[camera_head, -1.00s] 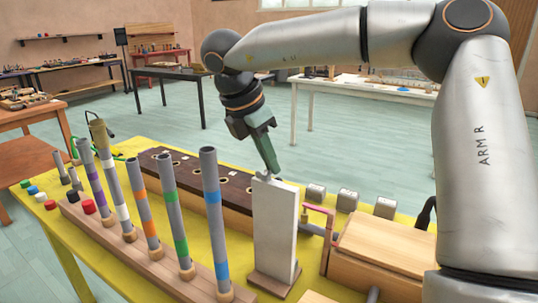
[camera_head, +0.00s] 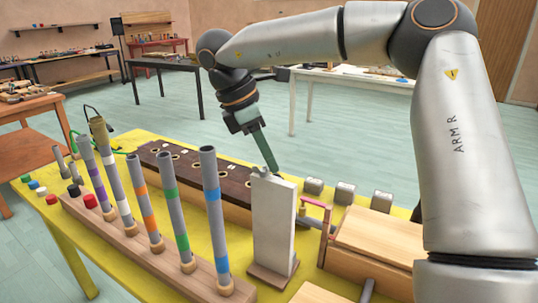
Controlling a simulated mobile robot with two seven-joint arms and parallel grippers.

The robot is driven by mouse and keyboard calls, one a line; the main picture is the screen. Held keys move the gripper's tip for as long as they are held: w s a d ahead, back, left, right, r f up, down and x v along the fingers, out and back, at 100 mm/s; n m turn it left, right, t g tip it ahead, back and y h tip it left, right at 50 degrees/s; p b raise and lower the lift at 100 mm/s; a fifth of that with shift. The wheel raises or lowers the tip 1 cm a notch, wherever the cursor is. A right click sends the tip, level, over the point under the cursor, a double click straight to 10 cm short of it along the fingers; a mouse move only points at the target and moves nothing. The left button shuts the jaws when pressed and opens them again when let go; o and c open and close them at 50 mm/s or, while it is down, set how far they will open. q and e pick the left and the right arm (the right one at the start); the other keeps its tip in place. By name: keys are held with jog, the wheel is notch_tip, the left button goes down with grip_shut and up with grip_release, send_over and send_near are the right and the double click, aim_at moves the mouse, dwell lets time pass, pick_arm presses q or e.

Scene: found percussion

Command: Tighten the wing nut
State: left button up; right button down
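A pale upright block (camera_head: 273,225) stands on a small wooden base on the yellow table. A small light grey piece, seemingly the wing nut (camera_head: 260,170), sits on its top edge, too small to make out clearly. My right gripper (camera_head: 275,168) points down with its green fingers at the top of the block, right beside the small piece. The fingers overlap one another from this side, so their gap is hidden. I cannot tell whether they touch the nut. My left gripper is out of view.
A row of tubes with coloured bands (camera_head: 172,210) stands in a wooden rail left of the block. A dark slotted board (camera_head: 185,172) lies behind. Wooden boxes (camera_head: 380,240) and several grey metal blocks (camera_head: 345,192) are to the right on the yellow table (camera_head: 85,262).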

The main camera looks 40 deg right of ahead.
jog(key=shift+s+m+g+y+p, duration=0.1)
jog(key=shift+m+g+y+p, duration=0.35)
jog(key=shift+m, duration=0.75)
jog(key=shift+a+f+m, duration=0.1)
jog(key=shift+m, duration=0.3)
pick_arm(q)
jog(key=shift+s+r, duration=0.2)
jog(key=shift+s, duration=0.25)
pick_arm(e)
jog(key=shift+m+g+y+p, duration=0.25)
jog(key=shift+m+p, duration=0.25)
jog(key=shift+m, duration=0.2)
jog(key=c, duration=1.4)
grip_release()
jog(key=o, duration=0.4)
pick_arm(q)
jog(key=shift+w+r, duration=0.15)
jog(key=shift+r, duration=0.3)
